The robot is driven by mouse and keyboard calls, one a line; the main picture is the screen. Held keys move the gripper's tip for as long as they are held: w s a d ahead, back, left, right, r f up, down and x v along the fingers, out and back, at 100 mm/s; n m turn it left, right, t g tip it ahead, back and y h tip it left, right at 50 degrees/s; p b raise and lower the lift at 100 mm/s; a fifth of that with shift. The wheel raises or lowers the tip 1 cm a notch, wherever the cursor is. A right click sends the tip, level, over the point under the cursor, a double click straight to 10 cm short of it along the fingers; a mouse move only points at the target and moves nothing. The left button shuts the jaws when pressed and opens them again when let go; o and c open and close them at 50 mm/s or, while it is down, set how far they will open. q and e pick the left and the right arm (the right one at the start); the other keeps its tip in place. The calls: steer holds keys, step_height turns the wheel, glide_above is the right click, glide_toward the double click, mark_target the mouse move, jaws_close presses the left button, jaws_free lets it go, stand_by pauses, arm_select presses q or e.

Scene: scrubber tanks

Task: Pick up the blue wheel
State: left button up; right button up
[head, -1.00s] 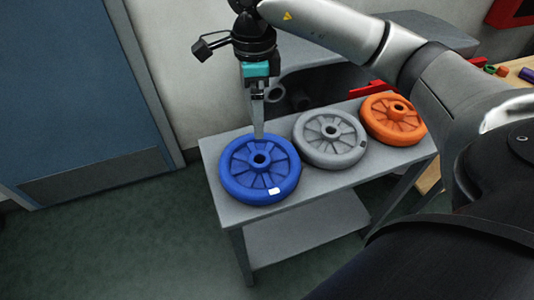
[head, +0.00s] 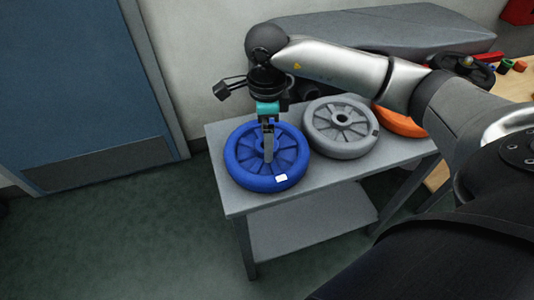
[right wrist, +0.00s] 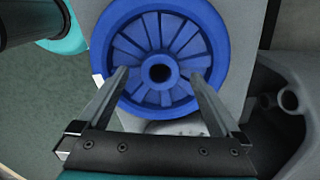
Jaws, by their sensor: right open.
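The blue wheel (head: 250,176) lies flat on the left end of the grey table, with a white label on its front rim. My right gripper (head: 268,160) points down over the wheel, its fingers in front of the hub in the head view. In the right wrist view the blue wheel (right wrist: 215,28) fills the upper middle. The open fingers (right wrist: 160,76) lie on either side of its dark centre hole, with nothing between them but the hub and spokes behind. I cannot tell whether the fingertips touch the wheel. My left gripper is not in view.
A grey wheel (head: 364,143) lies right of the blue one, and an orange wheel (head: 400,124) lies beyond it, partly hidden by my arm. They share the grey table (head: 318,182), which has a lower shelf (head: 310,220). Floor on the left is clear, before a blue door (head: 70,80).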

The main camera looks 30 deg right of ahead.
steer(key=shift+f, duration=0.95)
jaws_close()
steer(key=shift+w+r, duration=0.1)
